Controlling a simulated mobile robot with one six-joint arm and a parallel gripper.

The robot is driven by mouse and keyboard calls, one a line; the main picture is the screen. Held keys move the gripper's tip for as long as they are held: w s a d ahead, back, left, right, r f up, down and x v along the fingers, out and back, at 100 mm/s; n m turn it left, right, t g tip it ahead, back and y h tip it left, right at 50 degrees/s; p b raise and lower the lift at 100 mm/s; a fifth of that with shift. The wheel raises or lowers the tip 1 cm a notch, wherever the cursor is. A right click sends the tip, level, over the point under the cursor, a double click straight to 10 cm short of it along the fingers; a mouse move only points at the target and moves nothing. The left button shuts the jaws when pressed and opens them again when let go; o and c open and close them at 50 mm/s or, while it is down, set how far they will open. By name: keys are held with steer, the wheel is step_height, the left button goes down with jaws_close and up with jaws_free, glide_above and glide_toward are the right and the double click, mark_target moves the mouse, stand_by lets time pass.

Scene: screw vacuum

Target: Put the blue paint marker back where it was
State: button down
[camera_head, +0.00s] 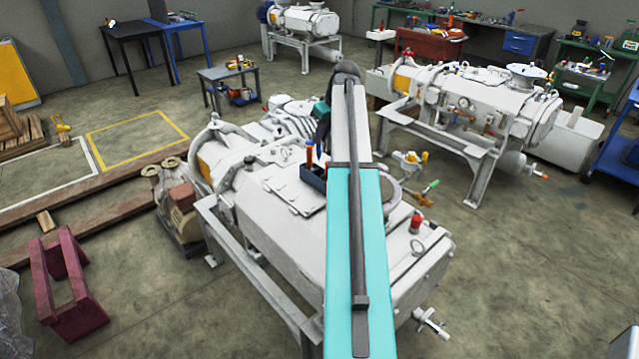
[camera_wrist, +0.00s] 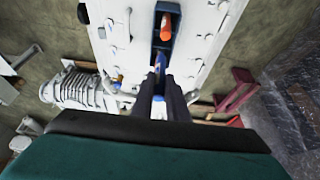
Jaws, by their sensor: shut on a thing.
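In the wrist view, my gripper (camera_wrist: 159,77) is shut on the blue paint marker (camera_wrist: 160,63), which shows between and just past the fingertips. The marker is at the near end of a dark blue open box (camera_wrist: 177,44); I cannot tell whether its end is inside. An orange-red marker (camera_wrist: 166,27) stands in the box towards its far end. In the head view, the box (camera_head: 314,177) sits on top of the white vacuum pump, with the orange marker (camera_head: 310,154) standing in it. My gripper (camera_head: 320,140) is above the box there, pointing down and partly hidden by my arm.
The white pump (camera_head: 285,235) has lifting rings, and a red-capped part (camera_head: 416,224) on its top. A second white pump (camera_head: 470,105) stands at the back right. A dark red stand (camera_head: 65,285) is on the floor at the left.

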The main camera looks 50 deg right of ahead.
steer(key=shift+f, duration=0.1)
step_height(320, 180, down, 6)
steer(key=p, duration=0.2)
stand_by(0.3)
steer(key=shift+f, duration=0.15)
steer(key=shift+f+p, duration=0.8)
steer(key=shift+f, duration=0.95)
steer(key=shift+f, duration=0.1)
steer(key=c, duration=1.7)
jaws_free()
steer(key=shift+c, duration=0.2)
steer(key=b+v, duration=0.3)
steer(key=v, duration=0.9)
steer(key=shift+b, duration=0.3)
